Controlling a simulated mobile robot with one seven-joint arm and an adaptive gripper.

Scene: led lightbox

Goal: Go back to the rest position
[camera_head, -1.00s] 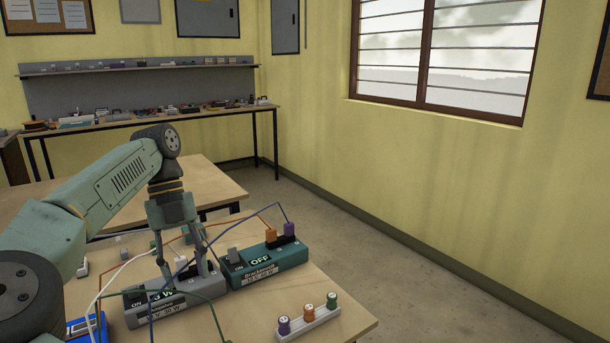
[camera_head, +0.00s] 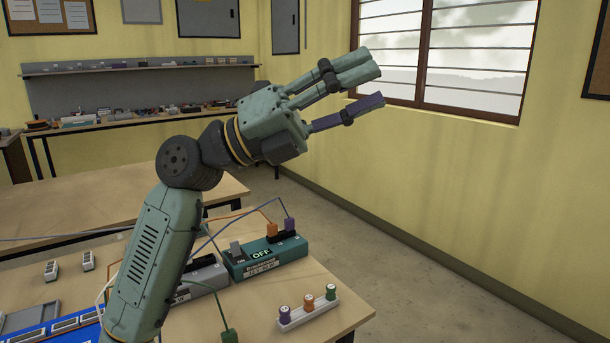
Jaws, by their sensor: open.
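My gripper (camera_head: 376,86) is raised high above the table, pointing right and slightly up toward the window. Its green fingers and its purple finger are spread apart, and nothing shows between them. My arm rises from the lower left and hides part of the table. Below the gripper stands a teal power box (camera_head: 265,260) reading OFF, with an orange and a purple plug in its top. A grey box (camera_head: 207,274) beside it is partly hidden behind my arm.
A white strip (camera_head: 308,314) with purple, orange and green plugs lies near the table's (camera_head: 335,290) right edge. A blue panel (camera_head: 60,332) is at the lower left. Wires cross the table. A second table (camera_head: 110,195) and a loaded bench stand behind. The air around my gripper is clear.

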